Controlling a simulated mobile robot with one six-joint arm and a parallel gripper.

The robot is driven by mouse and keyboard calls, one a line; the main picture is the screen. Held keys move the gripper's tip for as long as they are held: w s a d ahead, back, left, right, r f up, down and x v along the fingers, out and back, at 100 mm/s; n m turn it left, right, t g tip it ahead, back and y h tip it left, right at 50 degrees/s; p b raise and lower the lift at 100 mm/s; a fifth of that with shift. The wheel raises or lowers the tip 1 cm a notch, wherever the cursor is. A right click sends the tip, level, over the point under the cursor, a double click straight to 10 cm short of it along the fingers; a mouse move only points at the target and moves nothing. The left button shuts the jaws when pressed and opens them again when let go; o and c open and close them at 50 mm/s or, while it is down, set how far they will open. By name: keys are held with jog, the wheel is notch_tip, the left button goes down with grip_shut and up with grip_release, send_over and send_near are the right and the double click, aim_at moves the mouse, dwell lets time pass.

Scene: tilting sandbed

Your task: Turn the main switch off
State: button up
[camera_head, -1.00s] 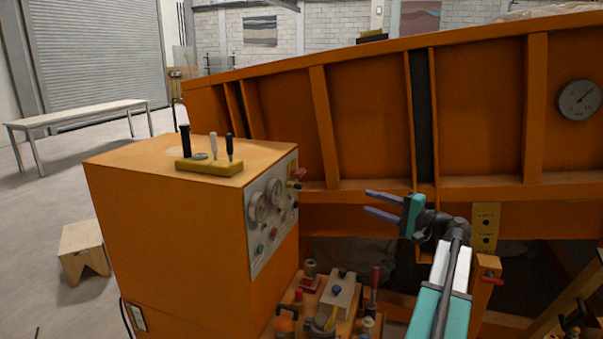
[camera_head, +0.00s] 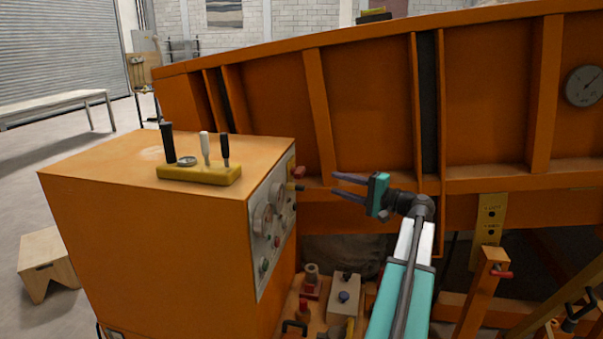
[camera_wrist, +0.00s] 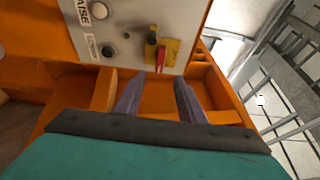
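A switch with a red handle (camera_wrist: 161,62) on a yellow plate (camera_wrist: 173,48) sits on the grey control panel (camera_wrist: 130,35) in the wrist view; I take it to be the main switch. In the head view, a red part (camera_head: 298,172) shows at the far upper edge of the panel (camera_head: 272,225). My gripper (camera_head: 335,184) is open and empty, right of the panel and pointing left toward it. In the wrist view, its two dark fingers (camera_wrist: 158,80) stand apart just below the red handle, with no visible contact.
The orange cabinet (camera_head: 160,240) carries a yellow lever block (camera_head: 198,174) on top. The orange sandbed wall (camera_head: 370,110) stands behind my gripper. A box with a blue knob (camera_head: 343,300) and other fittings lie low between them. A white bench (camera_head: 60,105) stands far left.

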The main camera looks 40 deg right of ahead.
aim_at(303, 173)
jog(key=shift+s, duration=0.1)
jog(key=shift+w, duration=0.2)
jog(key=w+p, duration=0.1)
jog(key=w, duration=0.3)
jog(key=w+a+p, duration=0.1)
jog(key=w, duration=0.4)
jog(key=w+a+p, duration=0.1)
jog(key=w+p, duration=0.1)
jog(key=w, duration=0.2)
jog(key=shift+w+a, duration=0.1)
jog(key=shift+w, duration=0.1)
grip_shut()
